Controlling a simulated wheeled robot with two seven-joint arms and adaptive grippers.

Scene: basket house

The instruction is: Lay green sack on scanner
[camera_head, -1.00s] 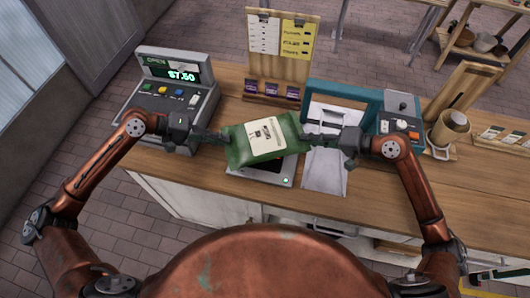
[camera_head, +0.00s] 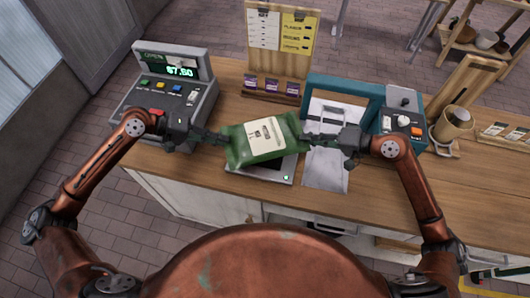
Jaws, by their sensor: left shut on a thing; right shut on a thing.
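The green sack (camera_head: 241,151) with a cream label is in the middle of the head view, over the scanner. The scanner (camera_head: 285,171) is a flat grey pad on the wooden counter with a small green light at its front right corner; the sack hides most of it. My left gripper (camera_head: 222,139) is shut on the sack's left side. My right gripper (camera_head: 309,140) is shut on its right side. The sack is tilted a little, its right end higher in the picture. I cannot tell whether its underside touches the scanner.
A cash register (camera_head: 170,90) stands at the left. A wooden board with notes (camera_head: 281,45) stands behind the sack. A teal-framed machine (camera_head: 345,91) with a metal tray (camera_head: 325,178) is close on the right. A beige cup (camera_head: 453,123) stands farther right. Bare counter (camera_head: 385,205) lies at the front right.

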